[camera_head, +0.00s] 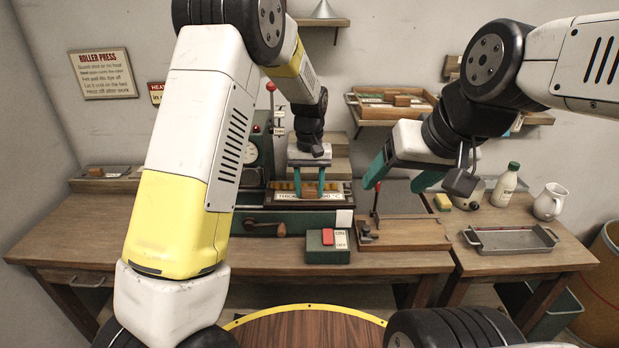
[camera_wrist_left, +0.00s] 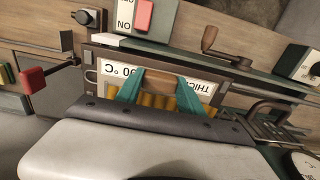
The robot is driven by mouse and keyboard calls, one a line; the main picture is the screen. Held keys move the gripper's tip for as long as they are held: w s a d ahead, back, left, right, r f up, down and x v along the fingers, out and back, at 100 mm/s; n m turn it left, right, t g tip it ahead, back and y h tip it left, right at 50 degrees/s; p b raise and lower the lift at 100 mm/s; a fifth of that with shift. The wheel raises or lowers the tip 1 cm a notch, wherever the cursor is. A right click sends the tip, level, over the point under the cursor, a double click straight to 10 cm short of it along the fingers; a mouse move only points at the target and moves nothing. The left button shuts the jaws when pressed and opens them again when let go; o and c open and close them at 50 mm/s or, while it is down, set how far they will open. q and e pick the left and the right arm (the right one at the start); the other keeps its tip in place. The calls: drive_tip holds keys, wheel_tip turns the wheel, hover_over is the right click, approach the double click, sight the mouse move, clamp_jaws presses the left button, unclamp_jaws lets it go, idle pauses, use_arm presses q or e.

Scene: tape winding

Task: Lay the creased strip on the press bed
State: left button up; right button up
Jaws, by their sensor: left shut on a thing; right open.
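My left gripper (camera_head: 309,192) reaches down over the green press (camera_head: 290,218) at the back of the bench. Its teal fingers are shut on a brown wooden block (camera_wrist_left: 165,82). A ribbed yellow piece (camera_wrist_left: 150,100), which looks like the creased strip, lies right beside the block; I cannot tell whether they are joined. In the head view its ribs (camera_head: 284,186) show at the press bed, below the gripper body. Contact with the bed is hidden. My right gripper (camera_head: 391,188) is open and empty above the bench, right of the press.
A green switch box with a red button (camera_head: 328,237) stands in front of the press, with a crank (camera_head: 265,228) on the press front. A wooden board with a lever (camera_head: 400,232) is to the right. A metal tray (camera_head: 510,239), bottle (camera_head: 505,185) and jug (camera_head: 550,202) stand farther right.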

use_arm(q)
drive_tip(key=o, duration=1.5)
